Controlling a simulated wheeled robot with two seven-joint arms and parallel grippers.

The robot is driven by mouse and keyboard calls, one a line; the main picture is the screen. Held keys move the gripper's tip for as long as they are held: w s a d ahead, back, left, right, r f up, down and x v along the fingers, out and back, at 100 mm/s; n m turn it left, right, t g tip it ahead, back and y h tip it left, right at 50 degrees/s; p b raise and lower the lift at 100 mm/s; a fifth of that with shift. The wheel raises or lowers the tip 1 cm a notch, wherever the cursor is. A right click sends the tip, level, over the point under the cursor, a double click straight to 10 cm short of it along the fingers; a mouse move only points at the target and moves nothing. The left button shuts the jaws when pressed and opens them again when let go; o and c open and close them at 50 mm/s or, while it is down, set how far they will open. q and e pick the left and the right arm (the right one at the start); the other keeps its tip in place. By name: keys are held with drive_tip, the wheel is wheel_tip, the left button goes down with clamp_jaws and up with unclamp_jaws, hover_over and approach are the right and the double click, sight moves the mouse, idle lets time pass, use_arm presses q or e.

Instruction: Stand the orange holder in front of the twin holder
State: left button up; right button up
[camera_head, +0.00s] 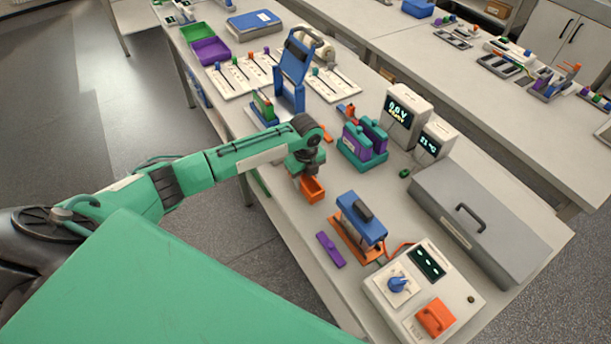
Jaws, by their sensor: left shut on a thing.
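The small open-topped orange holder (314,191) is at the fingertips of my left gripper (304,175), which is shut on it, near the left edge of the bench. The fingers hide part of its far side. I cannot tell whether its base touches the bench. The twin holder (362,160), a teal base with two purple-and-teal blocks standing side by side in it, is up and to the right of the orange holder, with a gap of bare bench between them. My right gripper is not in view.
A blue-topped unit (361,218) on an orange base and a loose purple bar (331,250) lie below right. A control box (424,289) is nearer still. Two display boxes (402,116) and a grey lidded case (475,220) stand right. A blue upright frame (292,80) stands behind my gripper.

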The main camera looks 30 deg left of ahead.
use_arm(q)
drive_tip(key=shift+f, duration=0.1)
drive_tip(key=o, duration=1)
drive_tip(key=shift+o, duration=0.2)
drive_tip(key=shift+r, duration=0.6)
wheel_tip(320, 180, up, 11)
drive_tip(key=b, duration=0.3)
drive_tip(key=shift+s, duration=0.15)
